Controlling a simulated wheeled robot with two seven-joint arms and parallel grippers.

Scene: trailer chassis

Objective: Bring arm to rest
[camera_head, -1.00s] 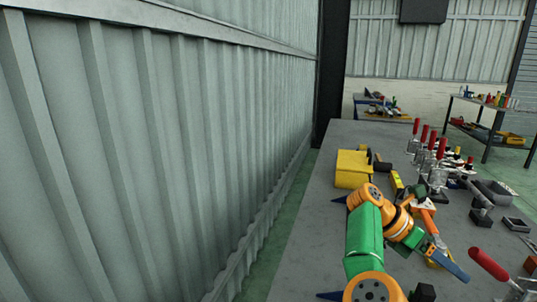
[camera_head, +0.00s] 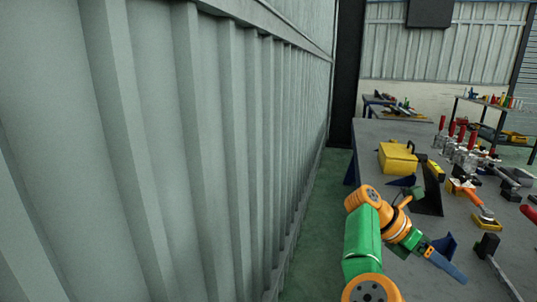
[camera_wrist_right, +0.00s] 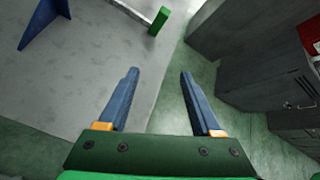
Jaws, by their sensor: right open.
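My right arm, green and orange, reaches in from the bottom right of the head view, along the left edge of the workbench (camera_head: 408,130). Its gripper (camera_head: 456,258) has blue fingers, spread apart. In the right wrist view the two fingers (camera_wrist_right: 159,76) stand wide apart with nothing between them. Below them are the edge of a grey surface (camera_wrist_right: 95,75) and green floor (camera_wrist_right: 170,105). My left gripper is not in view.
A yellow box (camera_head: 397,158), a dark angled plate (camera_head: 430,190), red-handled clamps (camera_head: 462,145) and other tools lie on the bench. A corrugated wall (camera_head: 150,150) fills the left. Green floor (camera_head: 320,215) lies between. The wrist view shows grey cabinets (camera_wrist_right: 245,45) at right.

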